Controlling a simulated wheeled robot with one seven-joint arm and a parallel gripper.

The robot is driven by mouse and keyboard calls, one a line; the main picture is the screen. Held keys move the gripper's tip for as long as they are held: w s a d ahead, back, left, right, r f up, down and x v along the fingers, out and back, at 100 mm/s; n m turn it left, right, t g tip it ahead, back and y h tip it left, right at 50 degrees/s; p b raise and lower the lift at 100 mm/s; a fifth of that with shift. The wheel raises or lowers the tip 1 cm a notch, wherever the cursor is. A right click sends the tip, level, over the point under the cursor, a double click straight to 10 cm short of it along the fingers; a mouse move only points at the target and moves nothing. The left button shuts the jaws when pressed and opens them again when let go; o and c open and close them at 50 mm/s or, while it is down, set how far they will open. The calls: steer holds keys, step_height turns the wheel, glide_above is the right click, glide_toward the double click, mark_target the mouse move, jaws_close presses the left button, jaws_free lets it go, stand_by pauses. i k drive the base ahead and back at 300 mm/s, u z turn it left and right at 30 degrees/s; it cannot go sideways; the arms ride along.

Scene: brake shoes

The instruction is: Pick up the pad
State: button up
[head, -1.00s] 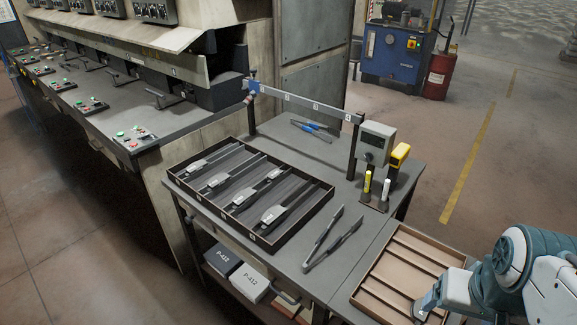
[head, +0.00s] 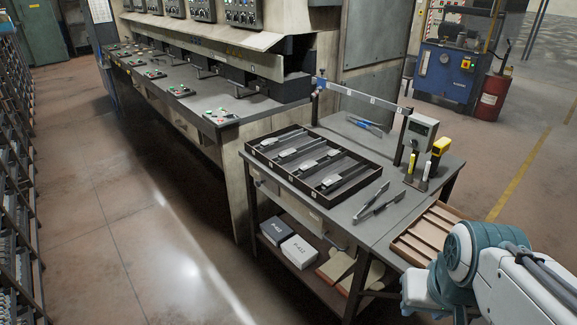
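Several pale grey pad-like pieces lie with dark strips in the slots of a black-walled tray on the bench; one (head: 331,180) is in the slot nearest the front right. Which piece is the pad, I cannot tell. The black tray (head: 287,189) sits at the left end of the bench top. My teal and white arm fills the lower right, to the right of the tray and well apart from it. My gripper's fingers do not show; the arm's own links hide them or they lie out of frame.
A brown slotted tray (head: 440,212) is partly behind my arm and looks empty where visible. Tongs (head: 372,203) lie between the trays. A grey meter (head: 420,129) and yellow tool (head: 441,145) stand behind. Boxes (head: 298,252) sit on the lower shelf. Floor at left is clear.

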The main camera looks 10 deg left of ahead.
mark_target(332, 154)
steer(key=z, duration=0.4)
steer(key=k, duration=0.25)
steer(key=u, duration=1.9)
steer(key=i, duration=1.5)
steer(key=z, duration=0.4)
steer(key=i, duration=0.95)
steer(key=z, duration=1.4)
steer(key=i, duration=0.35)
steer(key=z, duration=0.2)
